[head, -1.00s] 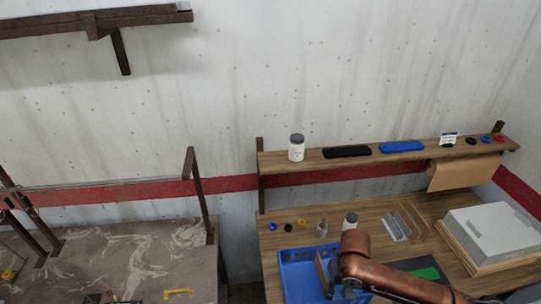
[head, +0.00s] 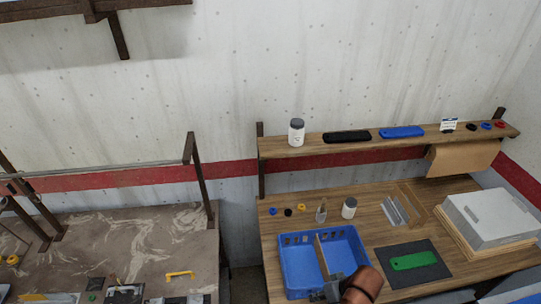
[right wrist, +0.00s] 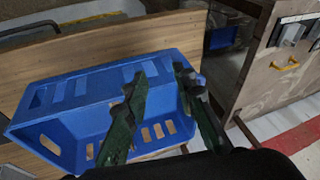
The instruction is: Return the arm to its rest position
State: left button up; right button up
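My right arm comes in at the bottom of the head view, with its copper link in front of the blue crate's near right corner. My right gripper (right wrist: 160,72) shows in the right wrist view as two dark green fingers with a clear gap between them. It is open, with nothing between the fingers, and appears over the blue crate (right wrist: 85,72). In the head view it is partly hidden behind the copper link. The crate (head: 283,268) has a divider (head: 321,257) and looks empty. My left gripper is not in view.
The wooden bench (head: 375,215) also holds a white bottle (head: 349,208), a green piece on a dark mat (head: 425,262) and a grey box (head: 490,218). A shelf (head: 300,149) with several items runs above it. A marbled bench (head: 130,245) stands at left.

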jog(key=s+d+f+m+h, duration=0.2)
jog(key=s+d+f, duration=0.1)
jog(key=s+d, duration=0.55)
jog(key=s+d+f+m+h, duration=0.1)
jog(key=s+d+f+h, duration=0.25)
jog(key=s+d, duration=0.55)
notch_tip(320, 180, down, 38)
jog(key=y+b, duration=0.2)
jog(key=b, duration=0.5)
jog(key=s+f+n+g+b, duration=0.1)
jog(key=s+f+b, duration=0.4)
jog(key=s+f, duration=1.5)
notch_tip(320, 180, down, 3)
jog(key=shift+a+r+g+b, duration=0.15)
jog(key=shift+g+b, duration=0.25)
